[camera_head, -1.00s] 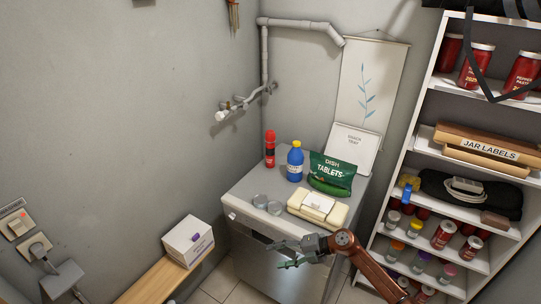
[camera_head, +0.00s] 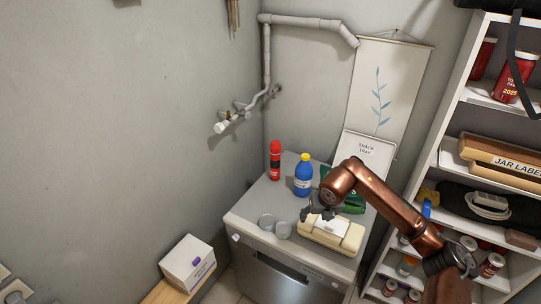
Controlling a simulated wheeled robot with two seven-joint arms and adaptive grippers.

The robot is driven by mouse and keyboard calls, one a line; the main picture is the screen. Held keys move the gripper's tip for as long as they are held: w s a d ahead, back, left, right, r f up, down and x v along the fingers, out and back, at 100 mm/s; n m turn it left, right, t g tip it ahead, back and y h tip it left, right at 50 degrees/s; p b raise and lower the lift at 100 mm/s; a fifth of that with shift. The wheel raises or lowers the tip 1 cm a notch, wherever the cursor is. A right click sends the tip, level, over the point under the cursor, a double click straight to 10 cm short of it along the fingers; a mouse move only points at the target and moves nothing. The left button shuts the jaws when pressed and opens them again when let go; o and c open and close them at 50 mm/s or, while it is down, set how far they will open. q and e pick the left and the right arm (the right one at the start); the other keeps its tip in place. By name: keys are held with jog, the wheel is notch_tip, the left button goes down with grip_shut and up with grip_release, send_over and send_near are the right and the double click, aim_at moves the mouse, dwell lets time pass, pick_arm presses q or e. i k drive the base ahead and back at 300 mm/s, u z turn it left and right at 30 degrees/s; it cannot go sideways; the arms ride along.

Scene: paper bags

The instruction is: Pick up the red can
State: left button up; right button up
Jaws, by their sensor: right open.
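The red can (camera_head: 275,161) stands upright at the back left of the grey appliance top (camera_head: 250,212), close to the wall. It is slim, with a dark band, and nothing hides it. My right arm reaches in from the lower right. My right gripper (camera_head: 314,213) is open above the front part of the top, over the cream packages, to the right of the can and nearer to me. It is apart from the can. My left gripper is not in view.
A blue bottle with a yellow cap (camera_head: 303,176) stands just right of the can. Two grey round tins (camera_head: 275,226) sit in front. Cream packages (camera_head: 340,238) lie at front right. My arm partly hides a green bag (camera_head: 355,209). A shelf (camera_head: 448,160) stands at right.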

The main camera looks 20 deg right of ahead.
aim_at(275, 160)
jog(key=i, duration=1.4)
